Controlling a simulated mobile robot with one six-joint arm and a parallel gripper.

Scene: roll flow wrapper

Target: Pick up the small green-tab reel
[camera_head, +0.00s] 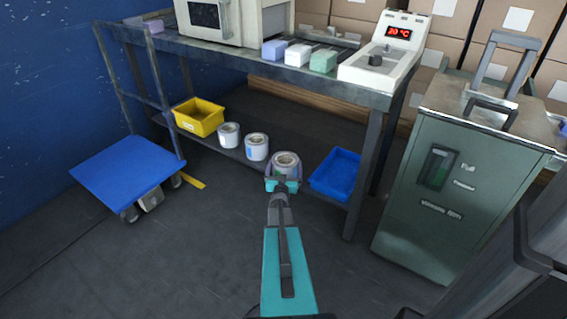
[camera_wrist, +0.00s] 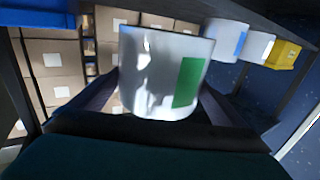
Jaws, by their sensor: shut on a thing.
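The small green-tab reel (camera_wrist: 160,75) is a white cylinder with a green patch on its side, held between the two dark fingers of my gripper (camera_wrist: 155,98) in the wrist view. In the head view my gripper (camera_head: 284,181) is at the lower shelf of the bench, around the reel (camera_head: 286,162) at the right end of a row of reels. From above the reel shows a grey top with a hollow core. Whether it touches the shelf is hard to tell. Its lower part is partly hidden by my gripper.
A blue bin (camera_head: 336,173) is close on the right. The bench top (camera_head: 270,66) overhangs the shelf. A blue cart (camera_head: 128,172) stands left; a green cabinet (camera_head: 420,205) stands right.

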